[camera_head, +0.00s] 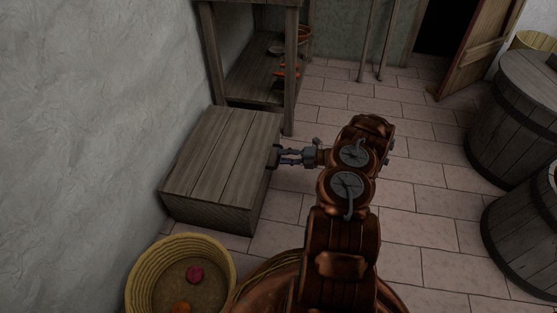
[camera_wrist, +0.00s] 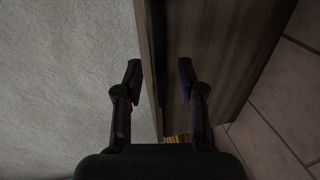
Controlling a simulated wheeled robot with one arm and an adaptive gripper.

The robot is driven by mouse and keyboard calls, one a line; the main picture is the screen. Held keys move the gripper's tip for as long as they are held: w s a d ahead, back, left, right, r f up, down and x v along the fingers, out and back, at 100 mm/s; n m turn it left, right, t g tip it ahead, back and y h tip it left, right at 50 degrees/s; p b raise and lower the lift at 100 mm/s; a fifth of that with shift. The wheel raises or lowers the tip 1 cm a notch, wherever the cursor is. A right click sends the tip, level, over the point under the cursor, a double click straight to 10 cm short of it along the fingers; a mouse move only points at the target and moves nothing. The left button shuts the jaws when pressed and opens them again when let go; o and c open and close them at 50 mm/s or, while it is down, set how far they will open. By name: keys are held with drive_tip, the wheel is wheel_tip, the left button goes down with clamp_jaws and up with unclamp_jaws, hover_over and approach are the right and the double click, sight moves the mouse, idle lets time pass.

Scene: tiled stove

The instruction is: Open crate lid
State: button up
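The wooden crate (camera_head: 212,212) stands on the floor against the left wall. Its plank lid (camera_head: 222,150) lies flat and shut on top. My gripper (camera_head: 276,157) is at the lid's right edge, reaching in from the right. In the wrist view my gripper (camera_wrist: 158,80) has its two fingers spread apart. The lid's edge (camera_wrist: 155,50) runs between them, with the crate's side (camera_wrist: 225,50) to the right. I cannot tell whether either finger touches the wood.
A yellow basket (camera_head: 140,285) with small round items stands in front of the crate. A wooden shelf (camera_head: 250,80) stands behind it. Barrels (camera_head: 515,120) stand at the right. The tiled floor between is clear.

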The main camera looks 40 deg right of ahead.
drive_tip(key=shift+b+x, duration=0.35)
drive_tip(key=shift+x, duration=0.95)
clamp_jaws()
